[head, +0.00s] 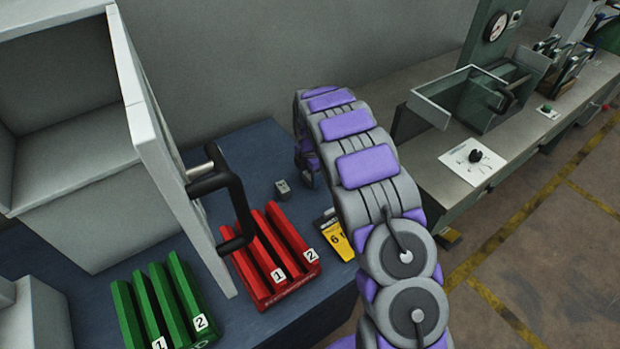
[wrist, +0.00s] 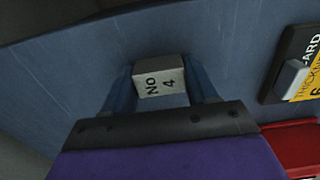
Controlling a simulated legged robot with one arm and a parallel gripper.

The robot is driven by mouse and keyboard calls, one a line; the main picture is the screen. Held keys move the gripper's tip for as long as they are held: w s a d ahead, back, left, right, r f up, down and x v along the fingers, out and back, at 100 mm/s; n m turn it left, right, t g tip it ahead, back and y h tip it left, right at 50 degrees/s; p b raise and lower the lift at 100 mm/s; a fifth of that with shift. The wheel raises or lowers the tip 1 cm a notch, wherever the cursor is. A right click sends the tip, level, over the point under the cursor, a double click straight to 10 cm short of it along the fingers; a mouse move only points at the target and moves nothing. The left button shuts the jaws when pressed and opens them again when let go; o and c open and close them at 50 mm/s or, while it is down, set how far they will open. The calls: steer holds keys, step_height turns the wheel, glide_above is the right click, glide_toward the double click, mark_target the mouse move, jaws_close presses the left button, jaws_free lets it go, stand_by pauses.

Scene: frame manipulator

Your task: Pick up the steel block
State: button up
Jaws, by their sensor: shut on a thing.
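The steel block (wrist: 158,80) is a small light-grey block marked "NO 4". In the wrist view it sits between the two fingers of my gripper (wrist: 161,84), which is shut on it. The blue table lies beyond it; I cannot tell whether the block is clear of the surface. In the head view a small grey block (head: 283,188) shows on the blue table, left of my arm's curled end. I cannot tell if it is the same block. My fingertips are mostly hidden behind my arm there.
A red rack (head: 270,262) and a green rack (head: 165,305) stand on the table (head: 262,150). A black and yellow card (head: 338,240) lies right of the red rack. An open grey door with a black handle (head: 240,205) overhangs the table. A machine bench (head: 460,155) is at right.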

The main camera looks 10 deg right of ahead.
steer(key=shift+r, duration=0.1)
steer(key=shift+c, duration=0.4)
step_height(320, 180, up, 10)
steer(key=p, duration=0.2)
steer(key=shift+p, duration=0.4)
steer(key=s+r+m, duration=0.2)
steer(key=s+m, duration=0.9)
steer(key=m, duration=1.1)
steer(key=shift+s+m, duration=0.3)
steer(key=shift+s, duration=0.1)
steer(key=shift+w, duration=0.1)
